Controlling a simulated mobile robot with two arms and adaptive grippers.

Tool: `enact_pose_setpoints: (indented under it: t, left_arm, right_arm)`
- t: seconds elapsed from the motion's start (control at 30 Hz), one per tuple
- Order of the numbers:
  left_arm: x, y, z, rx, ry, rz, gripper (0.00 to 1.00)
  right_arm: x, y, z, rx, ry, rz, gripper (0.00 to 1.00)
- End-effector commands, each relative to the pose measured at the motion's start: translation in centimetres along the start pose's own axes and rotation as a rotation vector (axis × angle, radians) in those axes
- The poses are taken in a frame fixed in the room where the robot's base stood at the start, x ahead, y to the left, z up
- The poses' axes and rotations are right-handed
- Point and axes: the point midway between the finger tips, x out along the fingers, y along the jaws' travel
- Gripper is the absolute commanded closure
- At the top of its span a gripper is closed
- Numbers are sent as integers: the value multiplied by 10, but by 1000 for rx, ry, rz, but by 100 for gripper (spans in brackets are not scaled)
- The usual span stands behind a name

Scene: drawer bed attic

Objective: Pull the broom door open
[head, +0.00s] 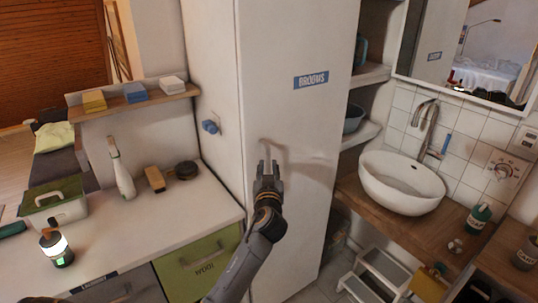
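The broom door (320,120) is the tall white cabinet front in the middle of the head view. It carries a blue label reading BROOMS (311,80) and looks shut. My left gripper (268,167) is in front of the door, below and left of the label, with its fingers pointing at the door. A slim gap shows between the fingers. A pale shape like a handle or a shadow (272,147) shows just past the fingertips. I cannot tell whether the fingers touch it or hold anything. My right gripper is out of view.
A blue knob (210,127) sits on the cabinet's left side. A washbasin (402,185) and a step stool (378,275) stand at the right.

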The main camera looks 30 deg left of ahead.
Motion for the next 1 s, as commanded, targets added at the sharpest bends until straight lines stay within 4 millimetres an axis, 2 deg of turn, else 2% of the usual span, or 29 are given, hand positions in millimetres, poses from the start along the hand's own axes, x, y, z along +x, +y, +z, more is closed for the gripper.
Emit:
enact_pose_setpoints:
  t: [0.1,0.3,0.5,0.73,0.87,1.0]
  left_arm:
    - [24,0,-2,4,0,-1,77]
    - [49,0,-1,2,0,0,77]
    - [58,0,0,1,-1,1,77]
    - [59,0,1,0,0,1,77]
    - [58,0,1,1,-1,1,100]
    - [58,0,1,1,-1,1,100]
  right_arm:
    - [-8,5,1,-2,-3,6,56]
    - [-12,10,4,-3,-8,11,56]
    - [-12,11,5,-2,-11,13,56]
    - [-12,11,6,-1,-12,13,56]
    - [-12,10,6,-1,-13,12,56]
    - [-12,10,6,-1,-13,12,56]
